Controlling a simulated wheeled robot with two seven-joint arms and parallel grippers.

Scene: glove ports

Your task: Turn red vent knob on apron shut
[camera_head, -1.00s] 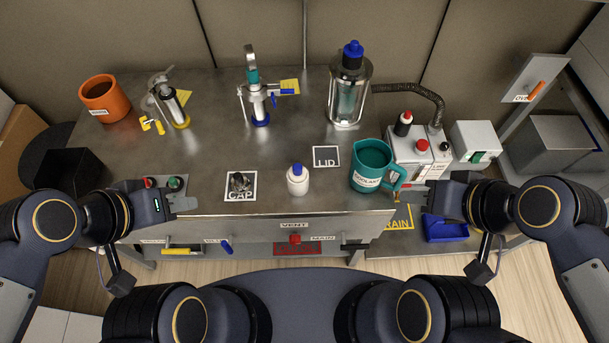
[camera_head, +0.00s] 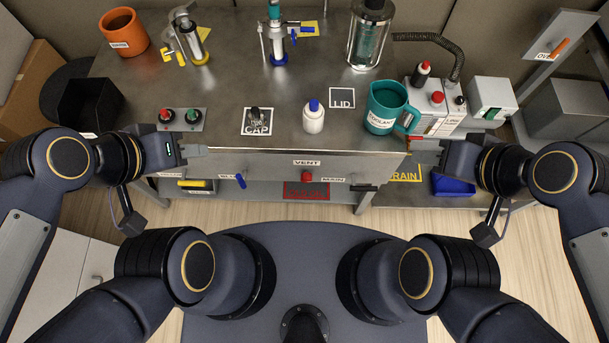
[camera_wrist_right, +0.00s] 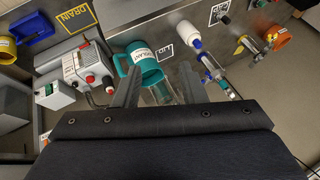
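The red vent knob (camera_head: 306,177) sits on the front apron (camera_head: 270,163) of the steel bench, below the VENT label (camera_head: 306,163). Which way it is turned is too small to tell. My left gripper (camera_head: 204,151) is at the bench's front edge, left of the knob and apart from it; its finger opening does not show. My right gripper (camera_head: 440,156) is to the right of the knob, near the bench's right front corner, and apart from it. In the right wrist view its two fingers (camera_wrist_right: 158,88) are spread, with nothing held between them.
A blue handle (camera_head: 240,181) lies left of the knob and a black one (camera_head: 364,187) right of it on the apron. A white bottle (camera_head: 313,118) and teal jug (camera_head: 386,108) stand on the bench above. A red sign (camera_head: 306,191) is below the knob.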

